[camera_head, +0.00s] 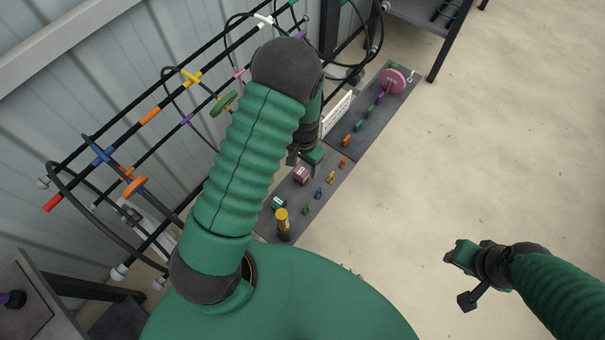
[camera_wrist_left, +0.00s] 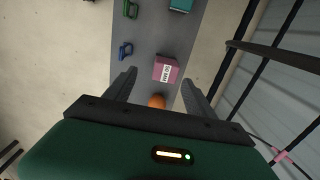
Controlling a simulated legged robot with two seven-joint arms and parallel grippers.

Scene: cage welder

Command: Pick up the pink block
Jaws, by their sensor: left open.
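The pink block (camera_head: 301,175) lies on a dark grey mat (camera_head: 333,184) on the floor. In the left wrist view the pink block (camera_wrist_left: 166,68) shows a white label and sits just beyond the fingertips, roughly between their lines. My left gripper (camera_head: 299,160) is close to the block in the head view, partly hidden by my arm. In the left wrist view my left gripper (camera_wrist_left: 160,80) is open and empty.
A teal block (camera_head: 279,202), a yellow-topped cylinder (camera_head: 283,222) and several small coloured pieces lie near the block. An orange round thing (camera_wrist_left: 157,101) shows between the fingers. A rack of black bars (camera_head: 150,116) runs along the left. Floor at the right is clear.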

